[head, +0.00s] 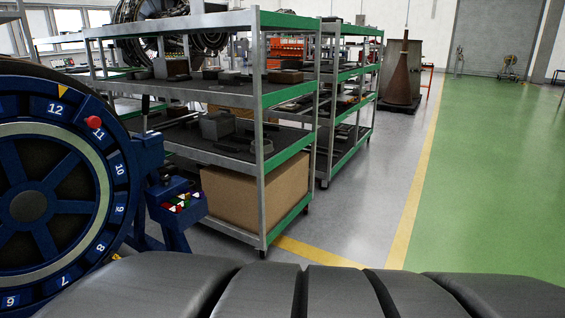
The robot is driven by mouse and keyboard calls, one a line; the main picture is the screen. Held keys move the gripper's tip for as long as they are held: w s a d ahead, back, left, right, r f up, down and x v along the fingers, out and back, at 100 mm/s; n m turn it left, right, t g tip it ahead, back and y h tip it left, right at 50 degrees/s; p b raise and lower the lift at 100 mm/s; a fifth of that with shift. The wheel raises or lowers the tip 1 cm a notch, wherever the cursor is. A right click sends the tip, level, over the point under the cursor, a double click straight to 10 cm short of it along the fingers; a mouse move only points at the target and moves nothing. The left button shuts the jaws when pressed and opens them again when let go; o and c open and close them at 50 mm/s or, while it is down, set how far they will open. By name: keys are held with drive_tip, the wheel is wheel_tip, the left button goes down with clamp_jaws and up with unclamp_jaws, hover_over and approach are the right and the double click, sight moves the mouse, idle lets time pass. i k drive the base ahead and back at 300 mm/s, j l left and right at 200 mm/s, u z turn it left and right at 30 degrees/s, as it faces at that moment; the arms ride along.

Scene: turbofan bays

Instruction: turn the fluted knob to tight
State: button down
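I cannot make out a fluted knob in the head view. A large blue wheel (81,186) with white number plates stands at the left, cut off by the left edge; the numbers 6 to 12 are readable. A round red knob (94,122) sits on its rim near number 11, and I see no fluting on it. A small yellow pointer (63,92) is at the rim by number 12. My gripper is not in view.
A blue stand (176,222) with small coloured pieces is right of the wheel. Metal shelves (262,150) with green edges hold parts and a cardboard box (262,196). A dark cone (402,68) stands behind. The green floor (490,150) at the right is clear.

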sight(165, 179)
drive_tip(key=u, duration=1.1)
